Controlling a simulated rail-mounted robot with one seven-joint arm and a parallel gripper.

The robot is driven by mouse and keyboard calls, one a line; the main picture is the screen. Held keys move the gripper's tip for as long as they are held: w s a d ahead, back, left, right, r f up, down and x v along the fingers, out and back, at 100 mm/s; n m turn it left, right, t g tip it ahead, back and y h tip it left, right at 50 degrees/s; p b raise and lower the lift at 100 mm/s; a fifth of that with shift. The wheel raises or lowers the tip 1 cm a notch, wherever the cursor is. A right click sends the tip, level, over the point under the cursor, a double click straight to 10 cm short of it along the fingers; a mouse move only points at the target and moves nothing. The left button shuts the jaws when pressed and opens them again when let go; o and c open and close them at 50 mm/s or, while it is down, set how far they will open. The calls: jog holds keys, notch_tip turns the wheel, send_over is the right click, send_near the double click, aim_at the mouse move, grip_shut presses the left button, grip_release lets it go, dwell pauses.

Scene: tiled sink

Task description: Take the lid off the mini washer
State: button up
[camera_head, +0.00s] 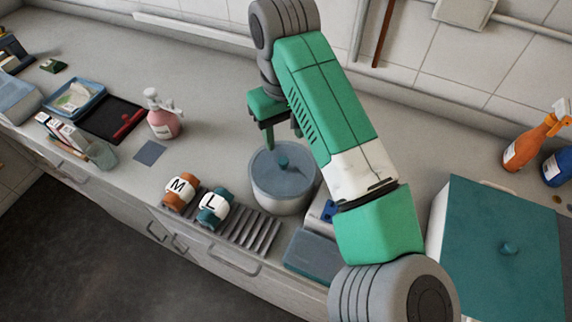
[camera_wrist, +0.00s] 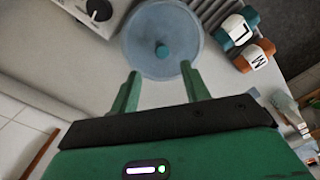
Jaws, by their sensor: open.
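The mini washer looks to be the round pale tub (camera_head: 283,198) on the counter, just below my gripper in the head view. Its flat blue-grey lid (camera_head: 268,170) sits on top and has a small teal knob (camera_head: 283,161) in the middle. My gripper (camera_head: 283,140) is open and empty above the lid, apart from the knob. In the wrist view, the lid (camera_wrist: 145,35) and knob (camera_wrist: 162,51) lie ahead of my two open fingers (camera_wrist: 160,74), with the knob roughly centred between them.
A rack (camera_head: 250,232) with dumbbell-like M and L pieces stands left of the tub. A white box with a dial (camera_wrist: 97,10) is close beside it. A large teal-topped box (camera_head: 500,235) stands right. A pink spray bottle (camera_head: 162,120) stands left. The counter behind the tub is clear.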

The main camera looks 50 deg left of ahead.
aim_at(283, 160)
jog(key=f, duration=0.7)
jog(key=shift+s+f+p, duration=0.15)
jog(key=shift+s+p, duration=0.1)
jog(key=shift+p, duration=0.1)
grip_shut()
notch_tip(283, 160, up, 4)
jog(key=shift+d+f+b, duration=0.1)
jog(key=shift+f+b, duration=0.05)
jog(key=shift+b, duration=0.15)
jog(key=s+d, duration=0.4)
jog(key=d, duration=0.3)
jog(key=s+d+r, duration=0.1)
jog(key=s+d, duration=0.2)
jog(key=d, duration=0.3)
jog(key=shift+s+d+r+b, duration=0.2)
jog(key=shift+s+d+b, duration=0.2)
